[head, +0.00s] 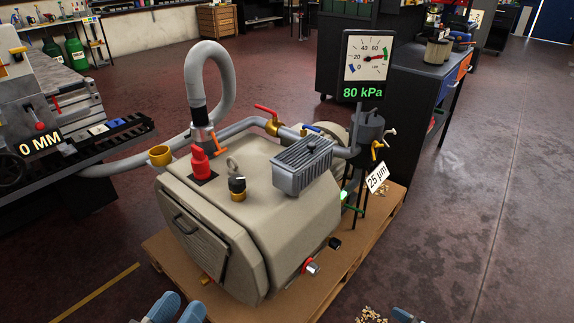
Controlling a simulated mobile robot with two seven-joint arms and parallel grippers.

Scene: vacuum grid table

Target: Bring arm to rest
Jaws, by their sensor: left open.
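My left gripper (177,309) shows at the bottom edge of the head view, left of centre. Its two blue fingertips are apart with nothing between them, so it is open and empty. It is in front of the wooden pallet (160,252) and apart from the beige pump (270,235) as seen here. Only a small blue tip of my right gripper (405,315) shows at the bottom edge, right of centre. Its jaws are mostly cut off by the frame. Most of both arms is out of view.
The pump carries a red knob (200,160), a grey hose (222,70) and a gauge (368,60) reading 80 kPa. A machine bed (90,140) stands at the left, a dark cabinet (400,130) behind. Wood chips (370,314) lie near my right gripper. The right floor is clear.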

